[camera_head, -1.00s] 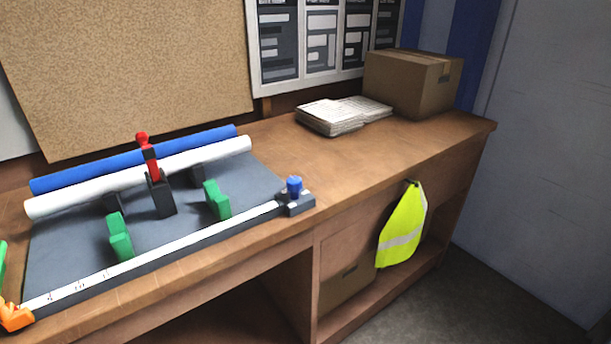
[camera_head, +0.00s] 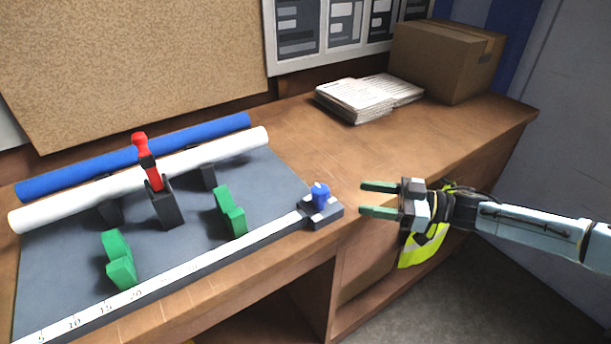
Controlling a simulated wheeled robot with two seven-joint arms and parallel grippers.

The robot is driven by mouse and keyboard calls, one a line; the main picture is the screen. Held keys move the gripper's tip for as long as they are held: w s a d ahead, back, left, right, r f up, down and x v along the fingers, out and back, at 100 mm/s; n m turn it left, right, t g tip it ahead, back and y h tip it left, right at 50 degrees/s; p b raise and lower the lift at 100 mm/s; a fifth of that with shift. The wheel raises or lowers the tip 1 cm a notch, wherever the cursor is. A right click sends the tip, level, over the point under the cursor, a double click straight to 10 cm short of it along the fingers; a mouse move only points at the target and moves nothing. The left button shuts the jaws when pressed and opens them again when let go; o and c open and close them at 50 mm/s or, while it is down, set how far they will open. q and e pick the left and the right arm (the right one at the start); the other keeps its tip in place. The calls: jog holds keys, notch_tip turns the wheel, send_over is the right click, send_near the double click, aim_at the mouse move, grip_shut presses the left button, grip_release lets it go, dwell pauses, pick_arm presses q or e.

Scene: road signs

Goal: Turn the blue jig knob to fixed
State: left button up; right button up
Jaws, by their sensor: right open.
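The blue jig knob (camera_head: 320,196) stands upright on a small dark block (camera_head: 323,213) at the right end of the white ruler strip (camera_head: 200,259). The strip runs along the front of the grey jig board (camera_head: 182,215). My right gripper (camera_head: 362,199) is open and empty. It comes in from the right, with its green-lined fingers pointing left toward the knob. A short gap lies between the fingertips and the knob. My left gripper does not show.
A red-handled clamp (camera_head: 145,160), a white tube (camera_head: 140,182), a blue tube (camera_head: 130,158) and green blocks (camera_head: 228,212) are on the board. Papers (camera_head: 360,97) and a cardboard box (camera_head: 445,60) stand at the back right. A yellow vest (camera_head: 420,254) hangs behind my gripper.

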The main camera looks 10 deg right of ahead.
aim_at(316, 188)
jog(key=x, duration=0.4)
jog(key=p+x, duration=0.1)
jog(key=x, duration=0.1)
jog(key=shift+s+a+r, duration=0.2)
jog(key=shift+a+r, duration=0.2)
jog(key=shift+a, duration=0.1)
jog(key=x, duration=0.5)
jog(key=shift+a+f, duration=0.1)
jog(key=shift+w+a, duration=0.25)
jog(key=shift+a, duration=0.1)
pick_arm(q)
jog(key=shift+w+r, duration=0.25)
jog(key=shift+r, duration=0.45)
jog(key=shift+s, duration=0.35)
pick_arm(e)
jog(key=c, duration=1)
